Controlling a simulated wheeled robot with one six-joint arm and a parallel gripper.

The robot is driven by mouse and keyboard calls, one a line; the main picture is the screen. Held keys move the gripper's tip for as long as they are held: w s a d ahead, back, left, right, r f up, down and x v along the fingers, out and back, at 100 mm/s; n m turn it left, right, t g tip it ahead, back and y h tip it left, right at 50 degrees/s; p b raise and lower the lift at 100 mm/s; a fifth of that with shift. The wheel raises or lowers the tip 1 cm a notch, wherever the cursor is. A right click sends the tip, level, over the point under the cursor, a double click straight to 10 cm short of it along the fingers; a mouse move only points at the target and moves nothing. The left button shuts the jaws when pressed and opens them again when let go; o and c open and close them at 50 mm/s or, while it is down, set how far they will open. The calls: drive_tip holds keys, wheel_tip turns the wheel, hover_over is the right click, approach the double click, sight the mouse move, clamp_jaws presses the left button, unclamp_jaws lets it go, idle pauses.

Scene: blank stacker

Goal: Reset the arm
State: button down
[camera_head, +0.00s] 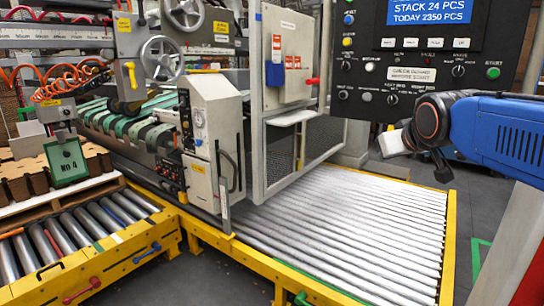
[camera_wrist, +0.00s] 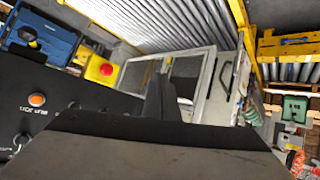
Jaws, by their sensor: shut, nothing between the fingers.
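My gripper (camera_wrist: 162,98) shows in the wrist view as dark fingers close together at the middle, above a broad dark housing along the bottom edge. It is shut and holds nothing. In the head view my blue arm comes in from the right edge. Its dark, orange-ringed wrist end is in front of the lower right of the control panel (camera_head: 395,112). The fingers are hard to make out there.
The roller conveyor (camera_head: 330,235) with a yellow frame is bare below my arm. A grey machine cabinet (camera_head: 215,140) and a mesh guard gate (camera_head: 285,150) stand left of it. A red button on a yellow box (camera_wrist: 103,70) is near my gripper in the wrist view. Cardboard pieces (camera_head: 25,175) lie at far left.

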drive_tip(key=s+f+m+g, duration=0.2)
drive_tip(key=s+f+g, duration=0.4)
drive_tip(key=s+f, duration=1.8)
drive_tip(key=shift+s+f, duration=0.4)
drive_tip(key=shift+s, duration=0.55)
